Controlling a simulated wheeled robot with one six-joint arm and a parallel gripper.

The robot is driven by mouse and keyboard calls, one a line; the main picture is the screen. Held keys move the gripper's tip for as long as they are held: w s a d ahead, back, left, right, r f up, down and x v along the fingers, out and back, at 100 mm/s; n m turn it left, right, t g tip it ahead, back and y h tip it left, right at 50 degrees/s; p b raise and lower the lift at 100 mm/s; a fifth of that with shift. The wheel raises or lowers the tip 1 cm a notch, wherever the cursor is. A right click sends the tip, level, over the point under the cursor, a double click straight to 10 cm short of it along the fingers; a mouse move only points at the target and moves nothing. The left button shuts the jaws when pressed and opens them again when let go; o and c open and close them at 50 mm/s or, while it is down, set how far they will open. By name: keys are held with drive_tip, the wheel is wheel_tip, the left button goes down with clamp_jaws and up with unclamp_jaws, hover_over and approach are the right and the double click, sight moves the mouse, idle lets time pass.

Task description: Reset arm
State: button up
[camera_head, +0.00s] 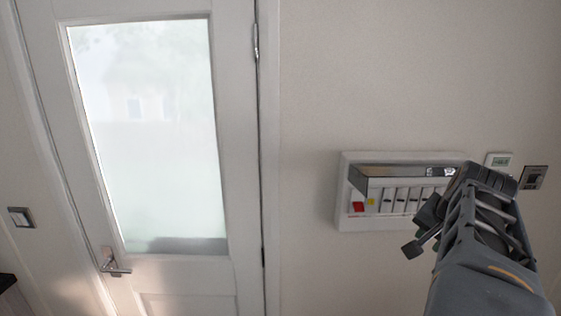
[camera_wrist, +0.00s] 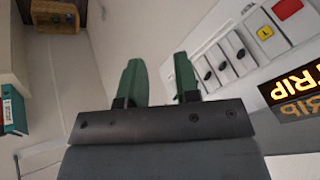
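My gripper (camera_head: 425,228) is raised in front of the wall at the right of the head view, just before the lower right of a white fuse box (camera_head: 347,222). In the wrist view my gripper's two green fingers (camera_wrist: 157,82) stand apart with nothing between them. The fuse box also shows in the wrist view (camera_wrist: 208,52), with several dark switches, a yellow switch and a red switch. Its tinted cover (camera_head: 375,178) stands out over the switch row. I cannot tell whether my gripper touches the box. My arm hides its right part.
A white door (camera_head: 242,200) with a frosted window and a handle (camera_head: 112,268) is at the left. A small thermostat (camera_head: 498,160) and a dark wall plate (camera_head: 533,177) are right of the box. Lit letters "TRIP" (camera_wrist: 292,84) show in the wrist view. The wall between door and box is clear.

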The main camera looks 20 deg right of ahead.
drive_tip(key=a+f+n+y, duration=0.1)
drive_tip(key=a+f+n, duration=0.3)
drive_tip(key=a, duration=0.5)
drive_tip(key=w+a+f+n+y+b, duration=0.1)
drive_tip(key=a+f+n, duration=0.4)
drive_tip(key=a+f, duration=0.2)
drive_tip(key=a+f+n+y+b, duration=0.1)
drive_tip(key=a+f+n, duration=0.3)
drive_tip(key=a, duration=0.7)
drive_tip(key=shift+w+a+f+n+g, duration=0.2)
drive_tip(key=shift+f+n+g, duration=0.15)
drive_tip(key=shift+f, duration=0.5)
drive_tip(key=shift+d, duration=0.1)
